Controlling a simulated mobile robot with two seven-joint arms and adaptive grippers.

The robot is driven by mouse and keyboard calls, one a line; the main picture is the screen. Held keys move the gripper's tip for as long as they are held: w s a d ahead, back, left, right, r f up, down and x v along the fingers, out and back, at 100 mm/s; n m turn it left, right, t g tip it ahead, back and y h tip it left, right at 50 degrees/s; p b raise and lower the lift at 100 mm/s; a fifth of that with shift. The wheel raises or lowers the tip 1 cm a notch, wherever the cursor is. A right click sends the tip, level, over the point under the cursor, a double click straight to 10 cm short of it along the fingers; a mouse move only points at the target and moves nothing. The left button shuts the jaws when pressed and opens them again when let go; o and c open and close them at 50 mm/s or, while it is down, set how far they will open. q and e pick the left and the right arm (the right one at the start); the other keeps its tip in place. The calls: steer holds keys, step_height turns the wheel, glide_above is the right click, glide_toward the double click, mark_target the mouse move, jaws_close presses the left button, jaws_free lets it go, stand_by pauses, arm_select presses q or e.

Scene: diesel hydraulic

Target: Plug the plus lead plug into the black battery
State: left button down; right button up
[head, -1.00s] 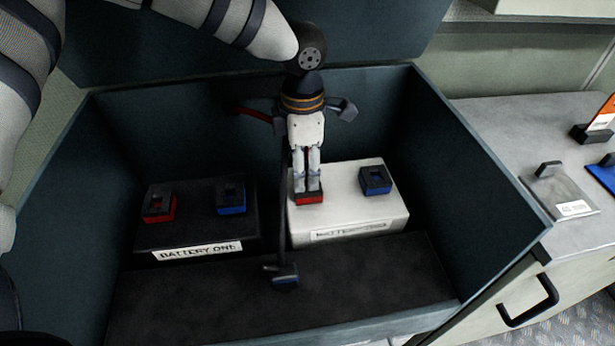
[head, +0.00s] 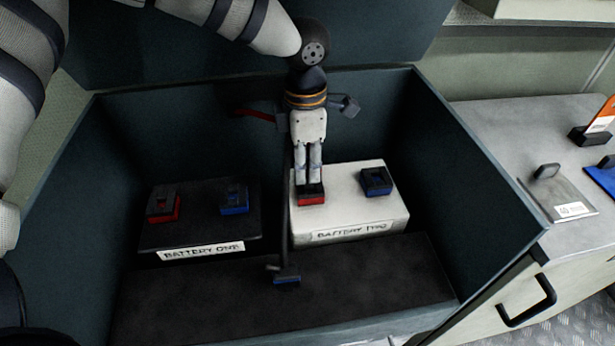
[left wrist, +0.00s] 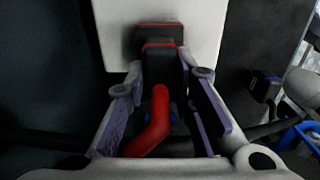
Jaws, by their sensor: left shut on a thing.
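The black battery (head: 190,225), labelled BATTERY ONE, sits at the left in the dark box, with a red terminal (head: 163,204) and a blue terminal (head: 234,200). The white battery (head: 350,212) stands to its right. My left gripper (head: 311,182) points down over the white battery's red terminal (head: 311,198). In the left wrist view, it is shut on the plus lead plug (left wrist: 162,68), a black plug with red trim and a red cable (left wrist: 154,128). The plug is at that terminal; whether it is seated is hidden. My right gripper is not in view.
The dark box's walls (head: 465,190) surround both batteries. A black lead with a blue-marked plug (head: 287,279) hangs near the front ledge (head: 370,275). The white battery's blue terminal (head: 377,181) is close to the gripper. A grey bench (head: 500,135) stands right.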

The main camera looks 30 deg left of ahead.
arm_select(q)
steer(key=shift+r+p, duration=0.4)
steer(key=shift+r, duration=0.75)
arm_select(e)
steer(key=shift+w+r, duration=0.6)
arm_select(q)
steer(key=shift+r, duration=0.1)
steer(key=shift+r+p, duration=0.65)
steer(key=shift+r, duration=1.35)
steer(key=shift+f, duration=0.1)
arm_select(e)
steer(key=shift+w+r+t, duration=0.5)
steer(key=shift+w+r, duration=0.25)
